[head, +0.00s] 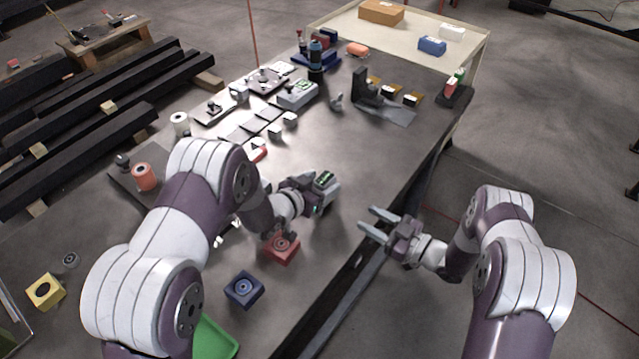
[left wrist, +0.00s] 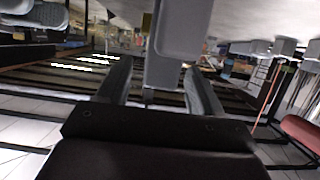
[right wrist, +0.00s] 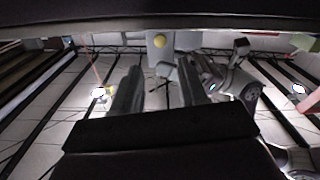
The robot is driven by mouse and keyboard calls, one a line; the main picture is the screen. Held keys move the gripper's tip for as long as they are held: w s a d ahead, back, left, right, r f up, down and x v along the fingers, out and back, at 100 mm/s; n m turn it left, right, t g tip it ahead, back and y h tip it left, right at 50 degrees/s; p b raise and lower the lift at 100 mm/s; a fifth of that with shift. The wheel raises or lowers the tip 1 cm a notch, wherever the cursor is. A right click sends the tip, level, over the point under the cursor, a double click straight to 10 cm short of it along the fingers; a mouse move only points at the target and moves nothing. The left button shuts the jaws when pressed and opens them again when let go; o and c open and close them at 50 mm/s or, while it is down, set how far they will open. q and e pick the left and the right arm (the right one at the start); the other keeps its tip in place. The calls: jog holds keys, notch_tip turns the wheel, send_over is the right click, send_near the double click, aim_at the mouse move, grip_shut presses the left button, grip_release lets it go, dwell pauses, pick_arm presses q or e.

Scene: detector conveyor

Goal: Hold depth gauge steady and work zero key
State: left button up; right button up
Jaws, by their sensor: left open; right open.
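The grey depth gauge (head: 331,193) with a green display stands near the table's right edge in the head view. My left gripper (head: 313,190) is open beside it, partly hiding it. In the left wrist view a grey body (left wrist: 177,45), apparently the gauge, stands between the spread fingers; I cannot tell whether they touch it. My right gripper (head: 374,222) is open and empty, right of the gauge and apart from it. In the right wrist view a yellow round spot (right wrist: 159,41), possibly the zero key, shows on a grey block beyond the fingertips.
A red block (head: 283,248) and a blue block (head: 244,290) lie near my left gripper. A second device with a green display (head: 298,94) and a dark bracket (head: 368,88) stand farther back. The table surface (head: 345,140) between is clear.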

pick_arm(q)
grip_shut()
pick_arm(e)
jog(key=shift+c, duration=0.3)
grip_shut()
dwell(1.1)
